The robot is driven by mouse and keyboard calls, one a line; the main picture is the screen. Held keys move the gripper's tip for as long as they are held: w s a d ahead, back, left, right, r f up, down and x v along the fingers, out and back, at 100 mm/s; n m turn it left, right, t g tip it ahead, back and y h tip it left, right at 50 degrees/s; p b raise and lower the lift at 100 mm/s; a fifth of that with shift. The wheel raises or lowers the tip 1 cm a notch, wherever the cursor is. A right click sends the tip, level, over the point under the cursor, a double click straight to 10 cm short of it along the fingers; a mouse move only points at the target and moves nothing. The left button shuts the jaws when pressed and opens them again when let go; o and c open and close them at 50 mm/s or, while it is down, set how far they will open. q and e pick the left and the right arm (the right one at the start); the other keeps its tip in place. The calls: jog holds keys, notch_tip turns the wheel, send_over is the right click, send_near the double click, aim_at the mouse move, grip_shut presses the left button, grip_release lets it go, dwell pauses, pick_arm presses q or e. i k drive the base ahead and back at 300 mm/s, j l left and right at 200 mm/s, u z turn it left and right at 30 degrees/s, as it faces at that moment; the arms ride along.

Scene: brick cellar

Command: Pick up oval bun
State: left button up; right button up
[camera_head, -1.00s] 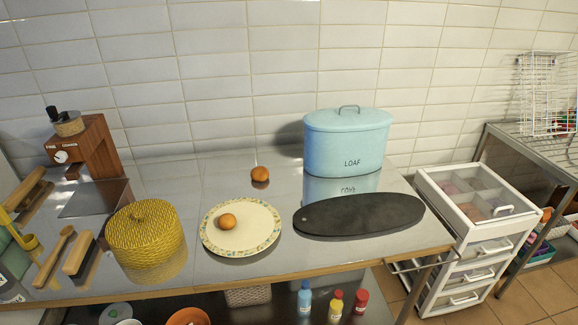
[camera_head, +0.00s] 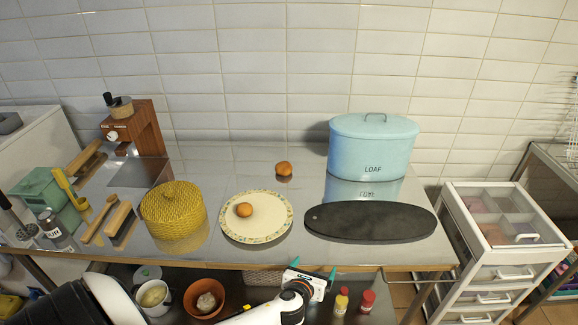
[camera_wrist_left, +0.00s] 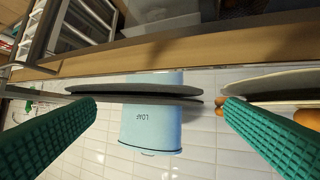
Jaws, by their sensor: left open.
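Two small orange-brown buns show in the head view. One bun (camera_head: 244,210) lies on a round cream plate (camera_head: 262,235) with a patterned rim. The other bun (camera_head: 284,168) sits on the bare metal counter behind the plate. I cannot tell which is the oval one. My left gripper (camera_head: 311,270) is open and empty, in front of the counter's front edge and apart from both buns. In the left wrist view its two green fingers (camera_wrist_left: 159,101) are spread wide. That view is upside down and shows orange buns partly hidden at the right. My right gripper is out of view.
A dark oval board (camera_head: 370,222) lies right of the plate, before a blue LOAF bin (camera_head: 372,150). A yellow woven pot (camera_head: 173,210) stands left of the plate. Bowls and bottles (camera_head: 341,301) stand on the shelf below the counter.

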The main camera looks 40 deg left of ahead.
aim_at(283, 169)
jog(key=i+j, duration=0.15)
jog(key=j, duration=0.2)
jog(key=i+j, duration=0.1)
jog(key=j, duration=0.25)
jog(key=i+j, duration=0.15)
jog(key=j, duration=0.2)
jog(key=i+j, duration=0.15)
jog(key=j, duration=0.2)
jog(key=i+j, duration=0.15)
jog(key=j, duration=0.2)
